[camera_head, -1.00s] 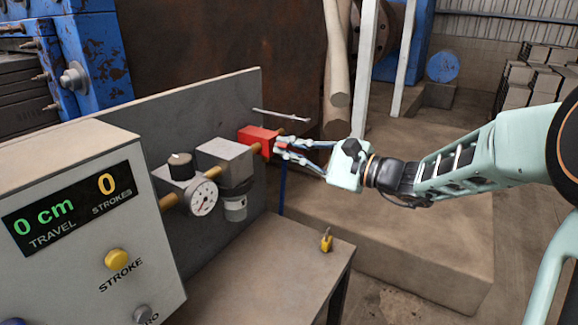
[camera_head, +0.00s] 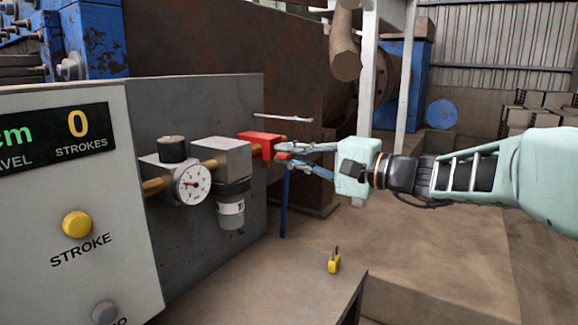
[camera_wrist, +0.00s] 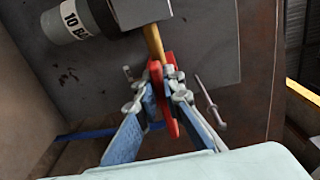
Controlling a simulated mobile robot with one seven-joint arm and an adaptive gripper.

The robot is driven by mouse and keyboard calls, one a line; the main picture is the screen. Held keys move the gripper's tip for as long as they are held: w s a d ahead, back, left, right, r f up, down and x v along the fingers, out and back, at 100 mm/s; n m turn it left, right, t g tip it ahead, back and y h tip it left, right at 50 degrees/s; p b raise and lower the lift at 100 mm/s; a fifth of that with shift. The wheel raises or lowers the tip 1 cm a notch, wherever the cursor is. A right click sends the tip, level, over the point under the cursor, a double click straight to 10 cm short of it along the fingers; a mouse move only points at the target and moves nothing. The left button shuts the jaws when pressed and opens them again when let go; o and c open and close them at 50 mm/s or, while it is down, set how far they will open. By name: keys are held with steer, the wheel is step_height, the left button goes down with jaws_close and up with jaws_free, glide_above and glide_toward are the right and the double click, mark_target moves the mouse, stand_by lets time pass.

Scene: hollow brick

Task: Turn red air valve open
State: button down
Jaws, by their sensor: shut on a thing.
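The red air valve (camera_head: 257,144) sits on the brass pipe at the right end of the air line on the grey panel (camera_head: 255,95). My gripper (camera_head: 284,154) reaches it from the right, with its fingertips at the valve's right end. In the wrist view my gripper (camera_wrist: 160,92) has its two fingers closed on either side of the flat red handle of the valve (camera_wrist: 170,122). The fingers partly hide the handle, so its exact angle is hard to tell. The pressure gauge (camera_head: 192,185) is left of the valve, beside the grey filter unit (camera_head: 222,160).
A thin metal rod (camera_head: 284,118) sticks out just above my fingers. A yellow padlock (camera_head: 334,262) stands on the bench below. The control box (camera_head: 110,230) with a yellow STROKE button (camera_head: 77,224) is at the left; its display shows 0 strokes.

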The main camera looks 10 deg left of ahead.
steer(key=shift+f, duration=0.1)
stand_by(0.3)
steer(key=c, duration=2)
jaws_free()
steer(key=shift+c, duration=0.2)
steer(key=v, duration=1.2)
